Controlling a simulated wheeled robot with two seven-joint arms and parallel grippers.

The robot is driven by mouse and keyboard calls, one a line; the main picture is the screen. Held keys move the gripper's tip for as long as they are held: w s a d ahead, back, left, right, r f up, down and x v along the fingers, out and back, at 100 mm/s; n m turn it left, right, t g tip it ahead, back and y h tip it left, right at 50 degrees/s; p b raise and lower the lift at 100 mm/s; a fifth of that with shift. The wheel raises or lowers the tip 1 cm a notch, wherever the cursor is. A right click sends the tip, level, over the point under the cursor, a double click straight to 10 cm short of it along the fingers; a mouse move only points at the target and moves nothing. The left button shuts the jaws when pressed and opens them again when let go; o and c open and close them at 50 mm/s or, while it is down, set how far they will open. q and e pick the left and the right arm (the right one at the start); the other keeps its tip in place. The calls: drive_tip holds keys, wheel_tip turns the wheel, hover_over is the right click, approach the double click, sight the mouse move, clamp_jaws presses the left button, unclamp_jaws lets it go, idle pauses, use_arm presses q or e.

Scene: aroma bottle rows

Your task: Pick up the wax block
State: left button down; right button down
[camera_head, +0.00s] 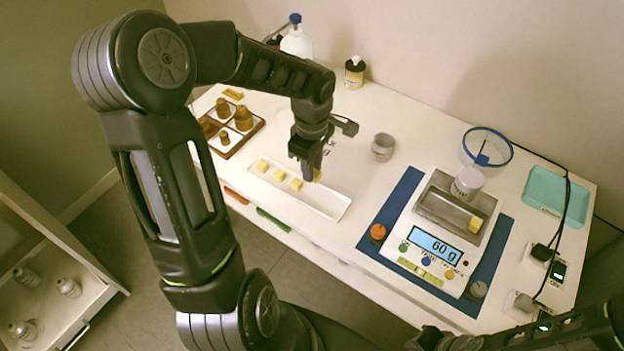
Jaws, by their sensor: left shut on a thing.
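Several small yellow wax blocks are in a row on a long white tray (322,204). Three of them, the left one (262,165), the middle one (279,175) and the right one (296,185), sit apart from my gripper. My left gripper (311,176) points down over the tray and is shut on another wax block (317,175), which is mostly hidden behind the fingers. I cannot tell whether that block is still touching the tray. One more yellow block (474,224) is on the scale pan.
A scale (433,240) reading 60 g stands on a blue mat (376,242), with a white cup (467,184) on its pan. A grey cup (383,147) stands right of my left gripper. A brown divided box (254,128), a glass bowl (486,147) and a teal tray (556,194) are around.

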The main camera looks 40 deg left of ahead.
use_arm(q)
wheel_tip(320, 180, up, 2)
drive_tip(key=shift+r, duration=0.1)
idle(0.6)
drive_tip(key=w+d+r+m, duration=0.2)
drive_tip(key=w+d+m, duration=0.8)
drive_tip(key=m, duration=0.8)
drive_tip(key=shift+w+d+r+m, duration=0.25)
drive_tip(key=shift+d+r+m, duration=0.15)
drive_tip(key=shift+d, duration=1.15)
